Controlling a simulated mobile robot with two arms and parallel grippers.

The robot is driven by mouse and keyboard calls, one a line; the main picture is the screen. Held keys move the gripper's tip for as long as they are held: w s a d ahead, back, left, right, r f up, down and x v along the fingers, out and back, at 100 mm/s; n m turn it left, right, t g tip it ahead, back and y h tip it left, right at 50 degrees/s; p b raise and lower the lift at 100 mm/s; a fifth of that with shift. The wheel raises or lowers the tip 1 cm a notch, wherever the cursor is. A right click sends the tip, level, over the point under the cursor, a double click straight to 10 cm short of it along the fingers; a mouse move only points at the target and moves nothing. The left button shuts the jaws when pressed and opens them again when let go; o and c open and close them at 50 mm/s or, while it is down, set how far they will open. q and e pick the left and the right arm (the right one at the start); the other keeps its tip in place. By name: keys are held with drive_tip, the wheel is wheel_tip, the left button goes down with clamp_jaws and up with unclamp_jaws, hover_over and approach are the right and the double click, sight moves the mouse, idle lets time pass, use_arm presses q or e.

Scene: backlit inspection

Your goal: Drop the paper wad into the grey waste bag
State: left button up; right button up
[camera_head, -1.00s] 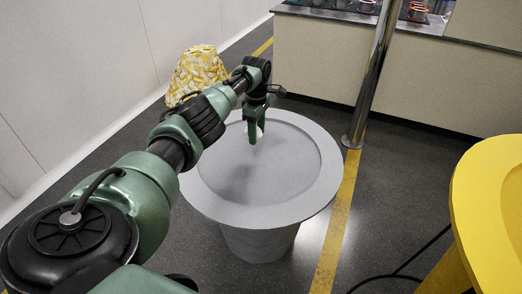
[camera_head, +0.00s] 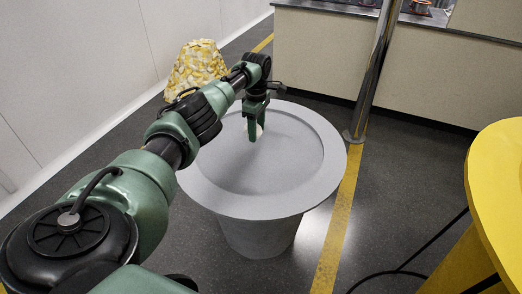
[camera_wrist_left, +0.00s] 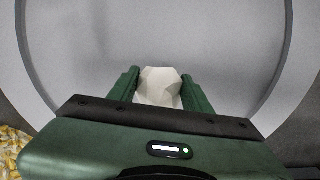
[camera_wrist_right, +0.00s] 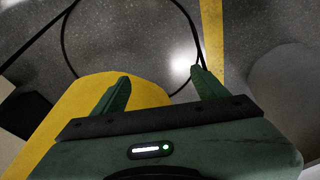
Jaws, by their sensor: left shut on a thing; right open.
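The grey waste bag (camera_head: 316,187) stands on the floor in the middle of the head view. It looks like a round tub with a wide flat rim and a broad round hollow. My left gripper (camera_head: 254,131) is over the hollow, toward its far left part. It is shut on the white paper wad (camera_head: 260,131), partly hidden by a finger. In the left wrist view the wad (camera_wrist_left: 160,86) sits between both fingers, with grey surface all around behind it. My right gripper (camera_wrist_right: 158,76) is open and empty in the right wrist view, above a yellow surface and the floor.
A yellow round-edged table (camera_head: 497,190) stands at the right. A metal pole (camera_head: 372,75) rises behind the bag, before a beige counter (camera_head: 325,50). A yellow-and-white patterned thing (camera_head: 196,66) stands back left. Black cable (camera_head: 432,242) lies on the floor.

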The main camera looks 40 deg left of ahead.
use_arm(q)
drive_tip(key=shift+f, duration=0.1)
use_arm(e)
drive_tip(key=shift+s+r, duration=0.15)
drive_tip(key=shift+r, duration=0.2)
use_arm(q)
drive_tip(key=o, duration=1.4)
drive_tip(key=shift+c, duration=0.2)
